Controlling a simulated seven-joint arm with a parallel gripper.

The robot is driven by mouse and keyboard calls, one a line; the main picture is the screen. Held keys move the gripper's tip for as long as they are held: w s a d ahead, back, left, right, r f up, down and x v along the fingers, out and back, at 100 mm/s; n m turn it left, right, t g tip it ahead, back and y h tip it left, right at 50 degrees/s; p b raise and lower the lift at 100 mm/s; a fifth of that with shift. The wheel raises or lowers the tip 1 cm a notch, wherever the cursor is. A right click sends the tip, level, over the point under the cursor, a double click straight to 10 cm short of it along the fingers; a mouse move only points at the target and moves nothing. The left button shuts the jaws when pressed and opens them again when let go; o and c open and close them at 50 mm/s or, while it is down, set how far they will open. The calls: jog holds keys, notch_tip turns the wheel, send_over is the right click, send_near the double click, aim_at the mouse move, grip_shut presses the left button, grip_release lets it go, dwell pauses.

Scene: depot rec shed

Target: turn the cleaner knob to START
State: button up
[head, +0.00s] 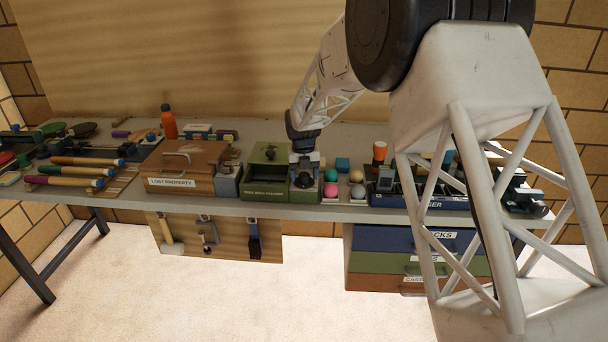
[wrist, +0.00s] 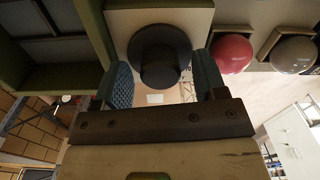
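The cleaner (head: 262,192) is a green open-topped box near the table's front edge in the head view. Its dark round knob (wrist: 160,55) sits on a pale square plate (wrist: 118,22) in the wrist view; it also shows in the head view (head: 303,181). My gripper (wrist: 163,78) is at the knob, with one blue-grey finger on each side of it. The fingers are apart, and a gap shows beside the knob's narrower front; I cannot tell whether they touch its wider base. I cannot read any START mark or pointer. My gripper (head: 304,164) partly covers the knob's surroundings in the head view.
A pink ball (wrist: 231,53) and a grey ball (wrist: 294,54) sit in holders close to my right finger. A lost property box (head: 180,168) stands left of the cleaner, with a small grey box (head: 227,180) between. A blue tray (head: 410,198) is at right.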

aim_at(304, 174)
jog(key=shift+r, duration=0.1)
jog(key=shift+a+r, duration=0.1)
jog(key=shift+r, duration=3.7)
jog(key=shift+s, duration=0.1)
